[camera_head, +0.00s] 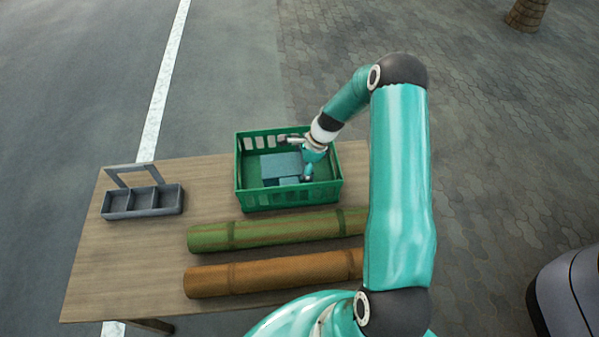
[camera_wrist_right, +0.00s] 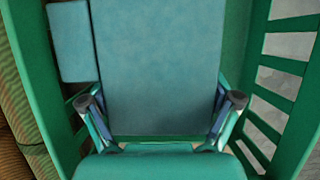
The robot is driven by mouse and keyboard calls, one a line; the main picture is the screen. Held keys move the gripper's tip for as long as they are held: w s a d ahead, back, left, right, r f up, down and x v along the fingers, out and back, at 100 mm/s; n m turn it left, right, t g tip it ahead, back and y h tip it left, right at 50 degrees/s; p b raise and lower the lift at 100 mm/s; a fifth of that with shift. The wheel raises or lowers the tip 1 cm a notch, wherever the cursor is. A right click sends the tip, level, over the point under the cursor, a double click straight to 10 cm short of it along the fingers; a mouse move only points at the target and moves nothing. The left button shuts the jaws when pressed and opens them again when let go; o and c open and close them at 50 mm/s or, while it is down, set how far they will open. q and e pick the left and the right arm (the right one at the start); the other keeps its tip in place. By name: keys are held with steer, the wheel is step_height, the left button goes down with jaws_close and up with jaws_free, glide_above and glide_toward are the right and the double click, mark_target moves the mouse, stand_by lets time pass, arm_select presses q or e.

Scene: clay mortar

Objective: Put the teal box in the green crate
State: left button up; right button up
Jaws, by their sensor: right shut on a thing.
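The green crate (camera_head: 262,199) stands on the table with its slotted walls upright. The teal box (camera_head: 279,164) is inside the crate's walls, and it fills the middle of the right wrist view (camera_wrist_right: 155,60). My right gripper (camera_head: 299,158) reaches down into the crate from the right and is shut on the teal box, one finger on each side of it (camera_wrist_right: 161,100). Whether the box touches the crate floor cannot be told. A smaller bluish-teal block (camera_wrist_right: 70,42) lies beside it in the crate. My left gripper is not in view.
A green bamboo-like tube (camera_head: 265,232) and an orange-brown one (camera_head: 260,275) lie in front of the crate. A grey compartment tray with a handle (camera_head: 143,202) stands at the left. The wooden table (camera_head: 120,270) is bare at its front left.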

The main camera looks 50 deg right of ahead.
step_height(320, 180, down, 3)
steer(key=o, duration=1.2)
steer(key=shift+o, duration=0.2)
steer(key=shift+r, duration=0.15)
steer(key=v, duration=1.1)
steer(key=shift+s+d+r, duration=0.15)
steer(key=shift+s+r, duration=0.05)
steer(key=shift+r, duration=0.15)
